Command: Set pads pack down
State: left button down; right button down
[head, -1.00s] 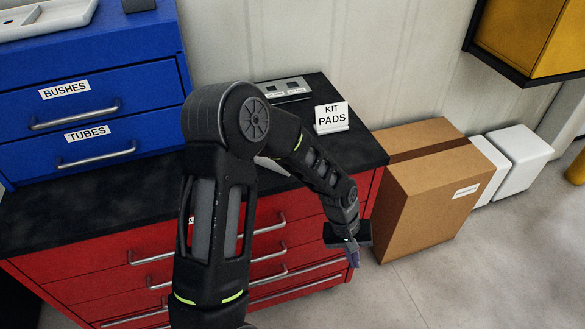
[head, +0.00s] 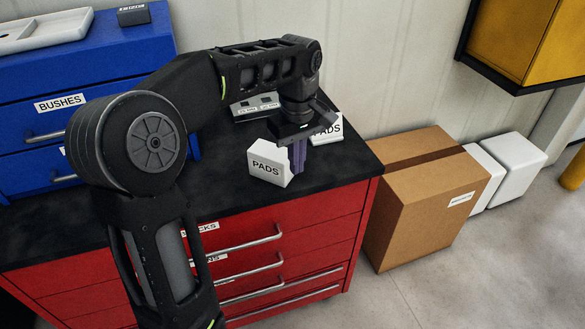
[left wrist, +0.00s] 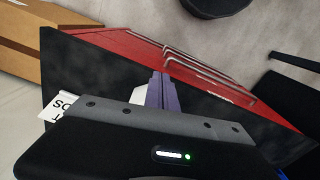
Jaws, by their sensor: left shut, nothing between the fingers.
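The pads pack (head: 265,165), a white block marked PADS, rests on the black top (head: 225,208) of the red cabinet, slightly askew. My left gripper (head: 297,158) points down just to the right of the pack, its purple fingers shut with nothing between them. In the head view the fingers look very close to the pack; I cannot tell whether they touch. In the left wrist view the shut fingertips (left wrist: 160,88) are beside a white piece (left wrist: 138,97), likely the pack, partly hidden by the gripper body. My right gripper is not in view.
A grey labelled tray (head: 256,106) lies at the back. A blue drawer unit (head: 60,88) stands at left. A cardboard box (head: 425,195) is on the floor at right. The front worktop is clear.

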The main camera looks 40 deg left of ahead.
aim_at(290, 182)
pick_arm(q)
jog(key=a+f+p, duration=0.1)
jog(key=f, duration=0.2)
jog(key=w+a+f, duration=0.1)
jog(key=f, duration=0.2)
jog(key=a+f+p, duration=0.1)
jog(key=f, duration=0.2)
jog(key=shift+w+a+f+p, duration=0.15)
jog(key=shift+w+a+p, duration=0.15)
jog(key=shift+w+a, duration=0.05)
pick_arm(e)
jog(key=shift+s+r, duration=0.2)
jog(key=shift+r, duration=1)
